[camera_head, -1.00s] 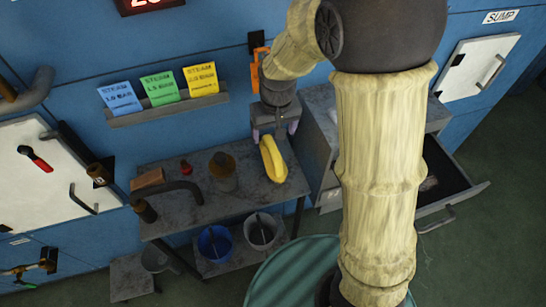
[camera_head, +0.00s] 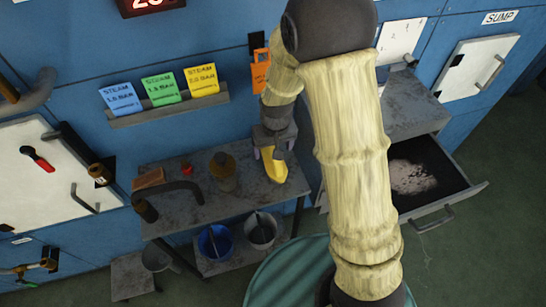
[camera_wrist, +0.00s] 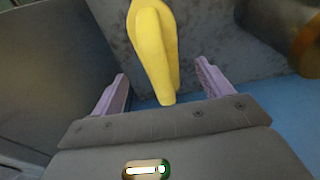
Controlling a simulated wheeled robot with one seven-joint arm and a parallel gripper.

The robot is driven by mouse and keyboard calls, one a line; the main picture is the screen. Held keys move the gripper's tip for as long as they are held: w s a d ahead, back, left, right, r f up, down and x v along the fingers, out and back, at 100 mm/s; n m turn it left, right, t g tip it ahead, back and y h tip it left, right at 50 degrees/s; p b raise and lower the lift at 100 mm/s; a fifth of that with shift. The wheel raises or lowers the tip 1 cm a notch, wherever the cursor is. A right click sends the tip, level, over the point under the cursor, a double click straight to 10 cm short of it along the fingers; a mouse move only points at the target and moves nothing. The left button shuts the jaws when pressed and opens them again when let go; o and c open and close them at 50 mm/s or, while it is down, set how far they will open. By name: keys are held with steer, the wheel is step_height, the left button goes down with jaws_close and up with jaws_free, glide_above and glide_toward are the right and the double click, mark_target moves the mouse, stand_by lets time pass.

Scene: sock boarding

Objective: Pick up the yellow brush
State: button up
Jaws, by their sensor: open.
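The yellow brush (camera_head: 274,168) lies on the right end of the grey worktable (camera_head: 215,205). My gripper (camera_head: 272,150) is over the brush's far end in the head view and partly hides it. In the wrist view, the brush (camera_wrist: 157,52) runs from the top edge down to between the two pale fingers of my gripper (camera_wrist: 160,90). The fingers are spread apart, with a gap on each side of the brush's near end. The brush still appears to rest on the tabletop.
A brown-topped container (camera_head: 222,168), a small red item (camera_head: 187,168) and a dark curved pipe (camera_head: 180,190) are left of the brush. Blue (camera_head: 215,241) and grey (camera_head: 261,229) buckets stand on the shelf below. An open drawer (camera_head: 420,180) is at right.

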steer(key=shift+w+f+p, duration=0.15)
steer(key=shift+f, duration=0.95)
steer(key=shift+w+f+p, duration=0.1)
steer(key=shift+f+p, duration=0.05)
steer(key=shift+f, duration=0.95)
steer(key=c, duration=1.1)
step_height(320, 180, up, 10)
steer(key=shift+r+b, duration=0.1)
steer(key=shift+b, duration=0.25)
